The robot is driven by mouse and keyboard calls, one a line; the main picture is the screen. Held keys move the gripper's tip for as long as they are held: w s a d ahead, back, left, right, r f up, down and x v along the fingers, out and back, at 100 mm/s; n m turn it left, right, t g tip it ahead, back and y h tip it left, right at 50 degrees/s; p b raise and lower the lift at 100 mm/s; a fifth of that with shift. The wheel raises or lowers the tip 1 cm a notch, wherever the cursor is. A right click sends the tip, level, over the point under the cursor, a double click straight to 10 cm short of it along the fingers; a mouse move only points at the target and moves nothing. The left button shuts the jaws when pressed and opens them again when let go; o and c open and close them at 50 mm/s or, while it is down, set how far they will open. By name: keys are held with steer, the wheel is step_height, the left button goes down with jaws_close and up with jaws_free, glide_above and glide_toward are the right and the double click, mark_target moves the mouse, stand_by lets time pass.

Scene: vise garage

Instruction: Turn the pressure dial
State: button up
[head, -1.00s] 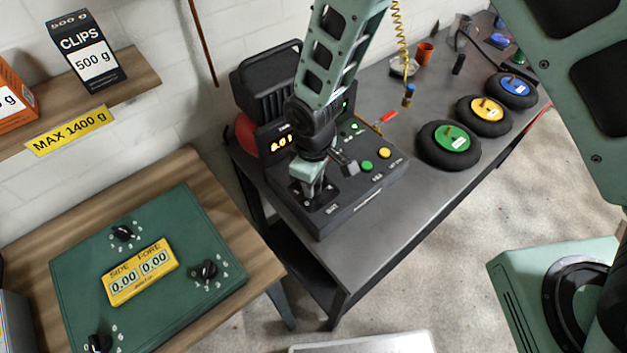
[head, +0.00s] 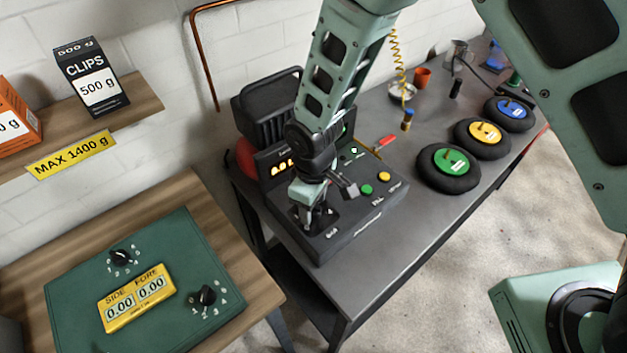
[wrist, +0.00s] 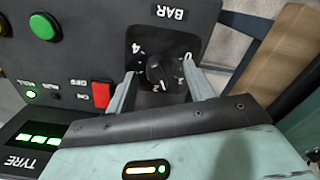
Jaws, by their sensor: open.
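The pressure dial (wrist: 162,72) is a black knob on a dark plate marked BAR, with white numbers around it, on the front panel of a black machine (head: 352,226). In the wrist view my gripper (wrist: 160,74) is open, with one finger on each side of the dial. I cannot tell whether either finger touches it. Which number the dial points at is unclear. In the head view my gripper (head: 312,212) reaches down over the dial plate and mostly hides the dial.
A red switch (wrist: 101,94) and a green button (wrist: 44,26) lie beside the dial. A green panel (head: 75,300) with other black knobs stands on a wooden bench at left.

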step_height(320, 180, up, 17)
steer(key=b, duration=0.2)
steer(key=shift+b, duration=0.3)
steer(key=s+d+r+m, duration=0.1)
steer(key=s+d+r, duration=0.1)
steer(key=s+d, duration=0.3)
steer(key=s+d+r+m, duration=0.1)
steer(key=s+d, duration=0.4)
steer(key=s, duration=0.7)
steer(key=shift+s+r+m+y, duration=0.3)
steer(key=shift+s+r+m, duration=0.1)
steer(key=shift+m, duration=0.4)
